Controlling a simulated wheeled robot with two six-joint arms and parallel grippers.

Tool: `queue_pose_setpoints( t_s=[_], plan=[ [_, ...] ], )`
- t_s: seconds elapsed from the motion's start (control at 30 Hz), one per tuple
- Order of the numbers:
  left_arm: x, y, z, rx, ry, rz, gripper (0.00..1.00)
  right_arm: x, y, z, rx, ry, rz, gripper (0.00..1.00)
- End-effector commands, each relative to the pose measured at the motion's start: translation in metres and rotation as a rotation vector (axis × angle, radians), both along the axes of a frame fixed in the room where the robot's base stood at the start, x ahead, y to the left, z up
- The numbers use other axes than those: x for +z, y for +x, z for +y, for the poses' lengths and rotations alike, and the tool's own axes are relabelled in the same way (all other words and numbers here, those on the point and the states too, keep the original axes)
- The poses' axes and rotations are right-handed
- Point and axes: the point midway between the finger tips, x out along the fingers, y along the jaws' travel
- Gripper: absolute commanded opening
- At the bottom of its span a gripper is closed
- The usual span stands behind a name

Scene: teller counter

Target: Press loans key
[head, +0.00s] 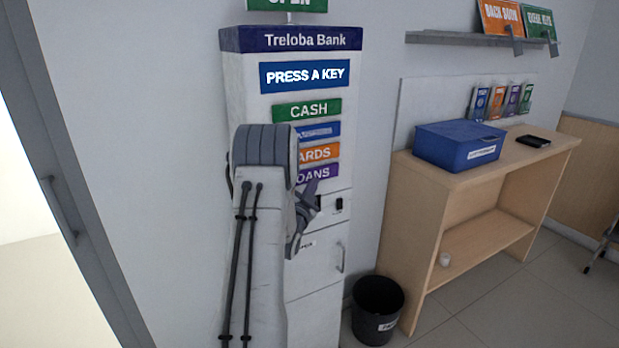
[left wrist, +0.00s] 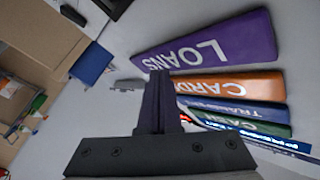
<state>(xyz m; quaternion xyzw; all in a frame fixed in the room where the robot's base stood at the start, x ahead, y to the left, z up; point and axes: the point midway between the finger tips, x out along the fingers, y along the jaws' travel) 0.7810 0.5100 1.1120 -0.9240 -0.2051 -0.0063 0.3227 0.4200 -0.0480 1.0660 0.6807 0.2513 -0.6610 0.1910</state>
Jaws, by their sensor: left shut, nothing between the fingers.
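The purple LOANS key (head: 324,172) is the lowest of the coloured keys on the white Treloba Bank kiosk (head: 243,95); its left part is hidden behind my left arm. In the left wrist view the LOANS key (left wrist: 215,45) shows large at the top, upside down. My left gripper (head: 312,188) is shut and empty, near the lower edge of the key. In the left wrist view its closed fingers (left wrist: 158,78) end near the key's lower edge; I cannot tell whether they touch it. My right gripper is not in view.
Above are the orange CARDS key (head: 325,152), a blue key (head: 330,130) partly hidden, and the green CASH key (head: 307,110). A display (head: 305,76) reads PRESS A KEY. A black bin (head: 377,310) and a wooden desk (head: 410,215) with a blue box (head: 445,152) stand right.

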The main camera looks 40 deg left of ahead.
Motion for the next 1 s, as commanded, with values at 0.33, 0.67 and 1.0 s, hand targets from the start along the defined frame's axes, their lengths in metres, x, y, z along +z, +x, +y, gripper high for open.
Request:
queue_pose_setpoints(
  t_s=[0.33, 0.67, 1.0],
  plan=[
    [-0.001, 0.003, 0.008, 0.0, 0.0, 0.0, 0.0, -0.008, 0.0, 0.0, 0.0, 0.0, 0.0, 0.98],
    [0.0, 0.003, 0.008, 0.0, 0.0, 0.0, 0.0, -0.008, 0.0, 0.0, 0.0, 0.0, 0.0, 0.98],
    [0.0, 0.005, 0.011, 0.0, 0.0, 0.0, 0.0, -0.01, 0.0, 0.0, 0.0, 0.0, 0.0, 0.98]
  ],
)
